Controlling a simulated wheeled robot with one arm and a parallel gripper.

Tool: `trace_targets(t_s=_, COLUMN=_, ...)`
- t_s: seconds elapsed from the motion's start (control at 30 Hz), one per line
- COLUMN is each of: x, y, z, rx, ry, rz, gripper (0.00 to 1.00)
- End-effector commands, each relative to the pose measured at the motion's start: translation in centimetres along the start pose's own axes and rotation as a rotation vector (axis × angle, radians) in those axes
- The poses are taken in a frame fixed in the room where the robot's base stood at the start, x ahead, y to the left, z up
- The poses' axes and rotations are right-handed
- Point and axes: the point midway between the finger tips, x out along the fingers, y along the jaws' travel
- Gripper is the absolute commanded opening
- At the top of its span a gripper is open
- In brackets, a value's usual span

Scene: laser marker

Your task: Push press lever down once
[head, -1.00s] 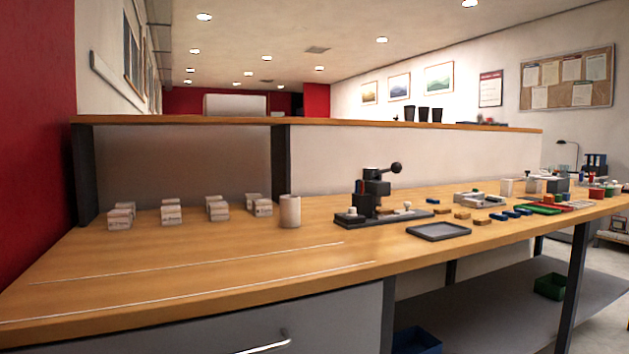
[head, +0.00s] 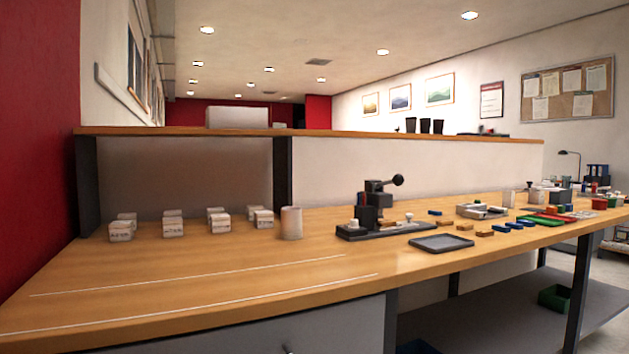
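The black press (head: 370,204) stands on a dark base plate (head: 390,231) on the wooden bench, right of the picture's middle. Its lever (head: 391,182) sticks out to the right from the press top and ends in a black ball knob (head: 398,180). The lever is raised, a little above level. A small light-topped piece sits on the base plate on each side of the press. My gripper is not in the head view, so nothing of mine is seen near the lever.
A pale cylinder (head: 291,223) stands left of the press, with small white boxes (head: 172,227) farther left. A grey tray (head: 441,243) lies right of the base. Blue and tan blocks (head: 485,234) lie beyond it. The bench's left front (head: 180,290) is clear.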

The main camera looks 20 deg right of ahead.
Motion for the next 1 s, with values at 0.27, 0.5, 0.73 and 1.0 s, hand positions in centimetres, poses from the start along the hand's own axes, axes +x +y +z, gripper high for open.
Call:
trace_targets(t_s=0.27, x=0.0, y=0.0, z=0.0, rx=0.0, ry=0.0, rz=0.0, gripper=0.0)
trace_targets(t_s=0.5, x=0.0, y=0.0, z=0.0, rx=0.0, ry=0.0, rz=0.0, gripper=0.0)
trace_targets(t_s=0.73, x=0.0, y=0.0, z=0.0, rx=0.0, ry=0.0, rz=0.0, gripper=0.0)
trace_targets(t_s=1.0, x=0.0, y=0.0, z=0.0, rx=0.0, ry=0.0, rz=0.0, gripper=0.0)
